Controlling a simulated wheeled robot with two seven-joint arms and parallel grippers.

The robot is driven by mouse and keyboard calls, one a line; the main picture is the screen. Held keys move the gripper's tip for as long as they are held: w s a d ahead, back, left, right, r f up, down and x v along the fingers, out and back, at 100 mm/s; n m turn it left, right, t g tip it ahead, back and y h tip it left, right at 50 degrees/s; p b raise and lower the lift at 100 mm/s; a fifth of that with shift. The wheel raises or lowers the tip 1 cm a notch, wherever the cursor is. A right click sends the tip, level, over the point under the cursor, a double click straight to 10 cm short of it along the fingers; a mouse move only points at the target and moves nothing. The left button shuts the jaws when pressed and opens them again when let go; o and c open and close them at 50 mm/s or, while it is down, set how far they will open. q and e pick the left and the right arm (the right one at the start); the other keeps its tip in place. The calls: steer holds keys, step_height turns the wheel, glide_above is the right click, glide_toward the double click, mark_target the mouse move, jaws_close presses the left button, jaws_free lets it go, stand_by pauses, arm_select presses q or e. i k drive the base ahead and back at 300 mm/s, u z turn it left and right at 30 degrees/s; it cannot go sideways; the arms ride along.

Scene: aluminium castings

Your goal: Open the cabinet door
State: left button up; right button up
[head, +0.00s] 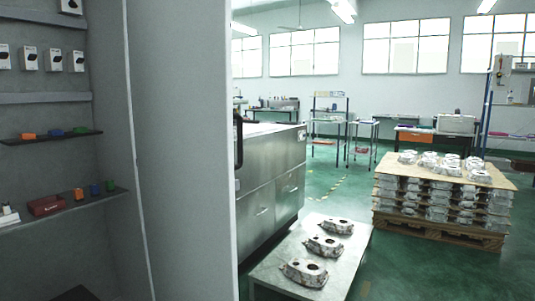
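The pale grey cabinet door (185,150) stands as a tall panel left of the middle and appears swung open, its edge facing me. A dark vertical handle (239,142) sticks out at the door's right edge. The cabinet interior (95,110) shows at the left, with shelves and small items inside. Neither of my grippers is in view, so no contact with the door or handle shows.
A grey bench (327,275) with three aluminium castings (305,271) stands right of the door. Behind it is a metal drawer cabinet (272,185). A pallet of stacked castings (440,228) stands farther right. Green floor (395,275) lies open between bench and pallet.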

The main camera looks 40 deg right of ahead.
mark_target(179, 55)
steer(key=u, duration=0.35)
steer(key=k, duration=0.4)
steer(key=z, duration=1.7)
steer(key=i, duration=0.85)
steer(key=u, duration=0.5)
steer(key=i, duration=0.9)
steer(key=u, duration=0.95)
